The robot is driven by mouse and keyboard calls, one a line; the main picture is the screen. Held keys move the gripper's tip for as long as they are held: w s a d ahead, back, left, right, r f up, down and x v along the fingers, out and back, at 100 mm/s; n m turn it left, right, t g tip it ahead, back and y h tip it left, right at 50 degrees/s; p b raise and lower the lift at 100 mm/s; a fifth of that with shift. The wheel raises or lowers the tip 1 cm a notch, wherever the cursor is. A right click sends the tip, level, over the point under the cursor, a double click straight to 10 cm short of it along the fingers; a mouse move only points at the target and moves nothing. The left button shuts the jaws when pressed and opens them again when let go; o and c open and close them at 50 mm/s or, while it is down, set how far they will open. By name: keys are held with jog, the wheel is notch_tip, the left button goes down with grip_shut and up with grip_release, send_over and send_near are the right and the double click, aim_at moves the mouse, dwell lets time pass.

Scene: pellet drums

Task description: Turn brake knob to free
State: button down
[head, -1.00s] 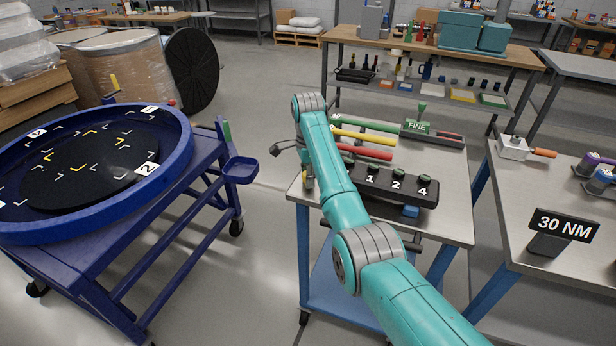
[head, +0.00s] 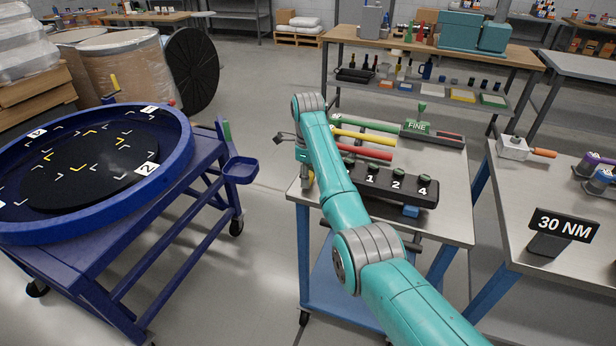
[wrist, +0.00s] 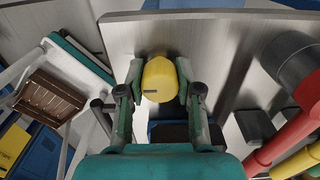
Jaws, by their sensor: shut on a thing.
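A yellow knob (wrist: 160,77) sits between the fingers of my gripper (wrist: 160,85) in the wrist view. It is rounded and has a short dark mark on its lower left side. Both fingers press on its sides, so the gripper is shut on it. The knob is at the edge of a grey metal bench top (wrist: 215,30). In the head view, my gripper is at the left edge of the middle bench (head: 440,210) and mostly hidden behind my teal arm. I cannot read any brake or free label by the knob.
Red, yellow and green handles (head: 365,152) lie on the bench right of my arm. A black block marked 1, 2, 4 (head: 395,186) and a green FINE block (head: 418,127) stand there too. A blue cart with a round drum tray (head: 195,150) stands left across a floor gap.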

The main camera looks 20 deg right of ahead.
dwell(0.4)
jog(key=c, duration=0.8)
grip_release()
jog(key=shift+o, duration=0.2)
notch_tip(320, 180, up, 8)
jog(key=shift+f, duration=0.25)
